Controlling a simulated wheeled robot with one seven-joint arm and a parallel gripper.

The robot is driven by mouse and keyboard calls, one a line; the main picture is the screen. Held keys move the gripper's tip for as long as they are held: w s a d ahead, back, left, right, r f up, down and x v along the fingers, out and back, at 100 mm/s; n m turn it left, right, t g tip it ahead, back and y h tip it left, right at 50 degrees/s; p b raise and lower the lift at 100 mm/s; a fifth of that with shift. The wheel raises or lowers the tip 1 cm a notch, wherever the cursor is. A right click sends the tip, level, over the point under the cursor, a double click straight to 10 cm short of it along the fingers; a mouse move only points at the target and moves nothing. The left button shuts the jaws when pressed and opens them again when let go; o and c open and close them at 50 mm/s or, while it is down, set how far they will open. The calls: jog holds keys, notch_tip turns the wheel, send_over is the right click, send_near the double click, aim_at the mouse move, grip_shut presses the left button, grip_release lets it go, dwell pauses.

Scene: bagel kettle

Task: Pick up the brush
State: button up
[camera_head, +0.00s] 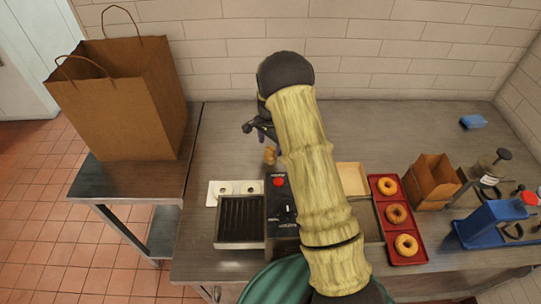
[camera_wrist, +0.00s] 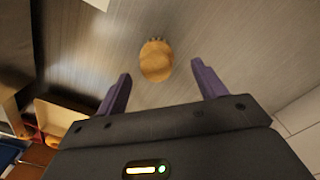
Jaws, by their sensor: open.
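The brush (camera_wrist: 156,62) shows in the wrist view as a rounded tan wooden piece with dark bristle tips at its far edge. It lies on the steel counter and appears between and beyond the fingertips. In the head view a small tan part of the brush (camera_head: 269,155) shows just below my gripper (camera_head: 262,136), beside my arm. My gripper is open in the wrist view (camera_wrist: 160,72), its two purple fingers apart with nothing between them. It seems to be above the brush, not touching it. My arm hides part of the counter in the head view.
A black grill (camera_head: 240,219) and a white two-hole holder (camera_head: 235,189) stand nearby at the front. A paper bag (camera_head: 125,100) stands left. The back counter is mostly clear.

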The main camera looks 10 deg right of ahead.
aim_at(270, 149)
jog(key=shift+s+f+p, duration=0.15)
jog(key=shift+f+p, duration=0.55)
jog(key=shift+f, duration=0.6)
jog(key=shift+s+f+p, duration=0.1)
jog(key=shift+f+p, duration=0.55)
jog(key=shift+f, duration=0.6)
jog(key=shift+a, duration=0.1)
jog(key=c, duration=1.1)
jog(key=shift+o, duration=0.2)
jog(key=shift+r, duration=0.1)
notch_tip(270, 149, up, 10)
jog(key=b, duration=0.3)
